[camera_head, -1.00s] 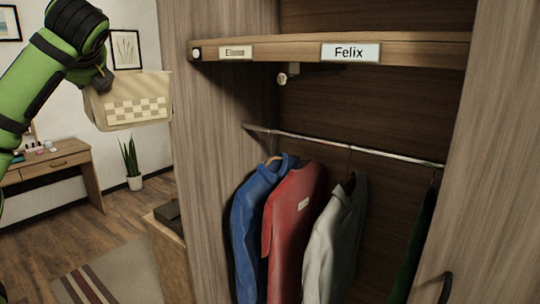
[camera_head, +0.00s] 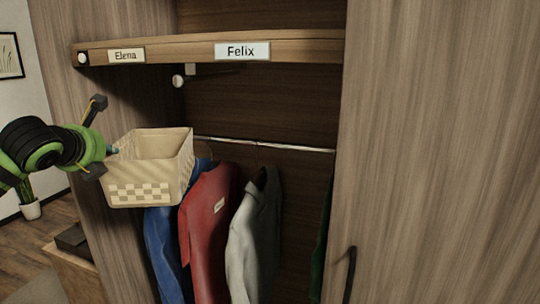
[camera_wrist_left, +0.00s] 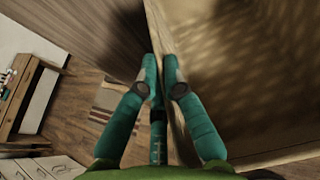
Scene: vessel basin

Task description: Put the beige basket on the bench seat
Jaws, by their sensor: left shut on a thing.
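The beige basket (camera_head: 140,186) has a checkered band near its base. In the head view it hangs in the air, roughly upright with its open top showing, in front of the wardrobe's left side and partly over the blue garment. My left gripper (camera_head: 112,150) comes from the left and is shut on the basket's left rim. The left wrist view shows its teal fingers (camera_wrist_left: 163,78) pinching the basket wall, with the basket's inside (camera_wrist_left: 240,70) to the right. I cannot make out the bench seat for certain. My right gripper is not in view.
A shelf (camera_head: 200,52) labelled Elena and Felix is above the basket. Blue, red (camera_head: 208,215) and grey (camera_head: 254,232) garments hang from a rail (camera_head: 270,145). A low wooden piece (camera_head: 68,268) with a dark object on top stands at lower left. A plant (camera_head: 30,208) is farther back.

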